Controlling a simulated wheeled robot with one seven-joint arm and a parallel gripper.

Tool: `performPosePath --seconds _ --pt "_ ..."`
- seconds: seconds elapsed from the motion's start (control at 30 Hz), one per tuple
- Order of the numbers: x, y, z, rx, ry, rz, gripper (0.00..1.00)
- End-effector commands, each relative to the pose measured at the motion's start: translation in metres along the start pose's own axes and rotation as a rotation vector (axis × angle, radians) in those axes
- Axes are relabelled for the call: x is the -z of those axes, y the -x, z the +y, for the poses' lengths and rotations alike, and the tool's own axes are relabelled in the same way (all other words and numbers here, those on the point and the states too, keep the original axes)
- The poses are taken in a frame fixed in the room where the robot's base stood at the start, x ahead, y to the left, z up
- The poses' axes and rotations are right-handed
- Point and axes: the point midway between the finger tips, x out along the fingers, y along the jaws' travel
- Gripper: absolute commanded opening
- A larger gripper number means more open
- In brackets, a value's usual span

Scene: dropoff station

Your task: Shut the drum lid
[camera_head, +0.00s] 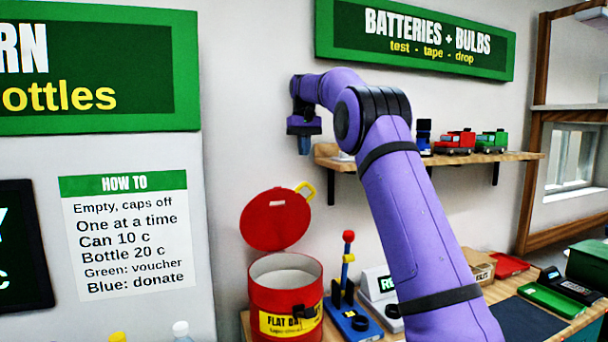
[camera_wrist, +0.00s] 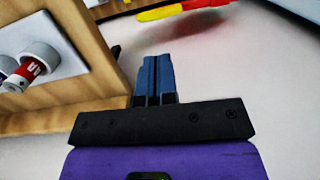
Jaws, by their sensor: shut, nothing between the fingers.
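The red drum (camera_head: 287,308) stands on the counter in the head view, with a yellow "FLAT BA..." label on its front. Its red lid (camera_head: 277,219) is open, tilted up at the back, with a slot and a yellow handle (camera_head: 306,191) at its upper right. The drum's pale inside shows. My gripper (camera_head: 304,146) is above and to the right of the lid, pointing down and apart from it. In the wrist view my gripper (camera_wrist: 153,62) has its blue fingers shut together and empty. The lid's red edge and yellow handle (camera_wrist: 160,13) appear blurred at the top there.
A wooden shelf (camera_head: 500,157) with toy trucks (camera_head: 455,142) is right of my gripper; in the wrist view, a shelf edge (camera_wrist: 98,60) is close by on the left. A blue tester (camera_head: 352,318) with a red-knobbed post stands right of the drum.

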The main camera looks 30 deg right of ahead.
Motion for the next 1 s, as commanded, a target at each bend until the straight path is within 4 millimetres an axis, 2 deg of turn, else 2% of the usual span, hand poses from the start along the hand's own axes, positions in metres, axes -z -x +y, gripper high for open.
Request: performPosePath --seconds 0.3,0.5,1.0 --pt "-0.001 -0.049 0.0 0.0 0.0 -0.003 0.0" --pt "0.0 -0.069 0.0 0.0 0.0 0.0 0.0" --pt "0.0 -0.074 0.0 0.0 0.0 0.002 0.0"
